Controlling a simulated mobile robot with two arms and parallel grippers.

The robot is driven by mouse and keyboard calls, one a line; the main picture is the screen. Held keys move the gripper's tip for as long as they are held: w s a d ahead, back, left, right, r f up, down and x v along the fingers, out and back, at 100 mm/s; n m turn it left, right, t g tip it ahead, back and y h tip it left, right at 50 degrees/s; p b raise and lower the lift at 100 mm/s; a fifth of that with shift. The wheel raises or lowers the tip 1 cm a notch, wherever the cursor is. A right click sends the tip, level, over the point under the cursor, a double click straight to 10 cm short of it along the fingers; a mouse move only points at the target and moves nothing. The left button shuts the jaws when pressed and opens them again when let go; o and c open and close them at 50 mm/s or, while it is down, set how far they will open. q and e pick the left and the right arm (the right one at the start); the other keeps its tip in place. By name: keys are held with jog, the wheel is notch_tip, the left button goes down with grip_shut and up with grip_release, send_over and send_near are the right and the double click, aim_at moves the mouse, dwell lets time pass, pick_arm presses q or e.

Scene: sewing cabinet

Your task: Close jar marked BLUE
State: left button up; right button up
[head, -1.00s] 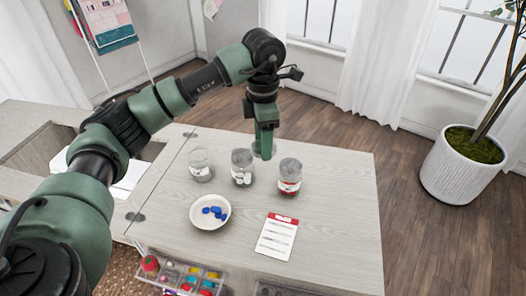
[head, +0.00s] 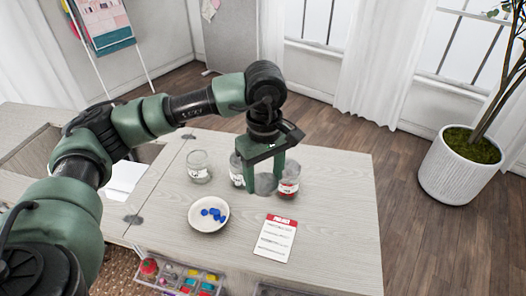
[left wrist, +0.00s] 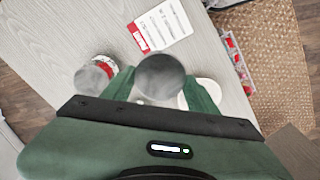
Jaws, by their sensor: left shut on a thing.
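My left gripper (head: 265,188) is shut on a round grey disc, a lid by its look (head: 265,183). It is above the cabinet top between the middle jar and the right jar. The lid also shows between the fingers in the left wrist view (left wrist: 158,76). The left jar (head: 198,167) is clear glass and looks empty. The middle jar (head: 236,171) is partly hidden by a finger. The right jar (head: 288,181) has red contents; it also shows in the left wrist view (left wrist: 95,76). The labels are too small to read. My right gripper is out of view.
A white bowl (head: 196,223) holds several blue pieces in front of the jars. A card with a red header (head: 275,240) lies to its right. The front and right of the cabinet top (head: 335,235) are clear. An organizer tray (head: 207,276) is below the front edge.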

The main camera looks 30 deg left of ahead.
pick_arm(q)
jog(key=s+d+f+m, duration=0.2)
jog(key=s+d+m, duration=0.1)
jog(key=s+m, duration=0.6)
jog(key=m, duration=0.3)
jog(key=shift+s+f, duration=0.25)
jog(key=shift+s, duration=0.1)
